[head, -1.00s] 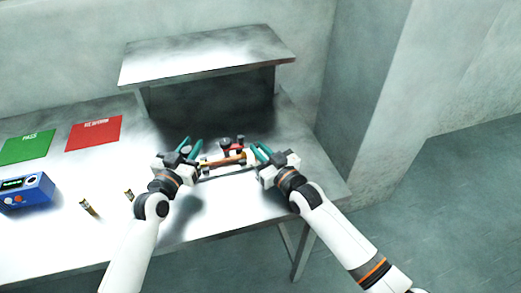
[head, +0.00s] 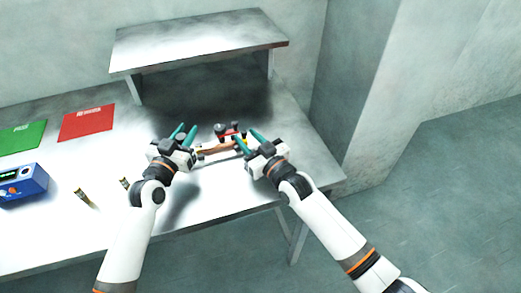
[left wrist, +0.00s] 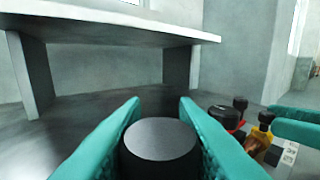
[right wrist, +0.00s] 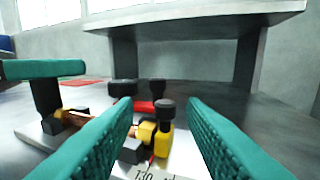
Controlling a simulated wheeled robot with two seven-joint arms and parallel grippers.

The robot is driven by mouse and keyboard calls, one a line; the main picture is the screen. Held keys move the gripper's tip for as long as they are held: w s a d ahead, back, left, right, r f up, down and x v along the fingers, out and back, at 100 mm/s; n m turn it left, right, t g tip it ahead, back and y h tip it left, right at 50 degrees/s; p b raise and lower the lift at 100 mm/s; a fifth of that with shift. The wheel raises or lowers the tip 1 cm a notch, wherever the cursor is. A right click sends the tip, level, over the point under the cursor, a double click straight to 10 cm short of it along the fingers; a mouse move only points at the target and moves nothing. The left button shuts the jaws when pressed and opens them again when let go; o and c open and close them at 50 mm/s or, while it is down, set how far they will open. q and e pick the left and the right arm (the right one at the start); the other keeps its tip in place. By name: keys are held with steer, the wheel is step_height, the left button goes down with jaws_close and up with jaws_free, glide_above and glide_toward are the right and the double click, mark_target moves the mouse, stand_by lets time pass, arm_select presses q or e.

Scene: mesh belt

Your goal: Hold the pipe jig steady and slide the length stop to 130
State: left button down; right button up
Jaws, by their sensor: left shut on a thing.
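The pipe jig is a pale base plate (right wrist: 35,135) with an orange-brown pipe (head: 214,149), a red clamp (head: 229,134) with black knobs and a yellow length stop (right wrist: 147,131) topped by a black knob. A printed scale shows on the front edge; "130" seems readable near the stop. My left gripper (head: 184,132) is shut on the dark round post (left wrist: 160,140) at the jig's left end. My right gripper (head: 250,136) is at the right end, fingers apart, with the stop in the gap between them in the right wrist view; contact with it is not visible.
A raised metal shelf (head: 200,40) stands behind the jig. Red (head: 87,122) and green (head: 22,137) mats, a blue device (head: 24,184) and two small cylinders (head: 82,196) lie left. The bench's right edge is near my right arm.

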steer(key=v, duration=1.1)
steer(key=shift+w, duration=0.1)
arm_select(q)
steer(key=c, duration=1.1)
jaws_free()
steer(key=shift+a, duration=0.1)
arm_select(e)
steer(key=shift+a, duration=0.1)
arm_select(q)
steer(key=shift+o, duration=0.2)
steer(key=shift+s, duration=0.1)
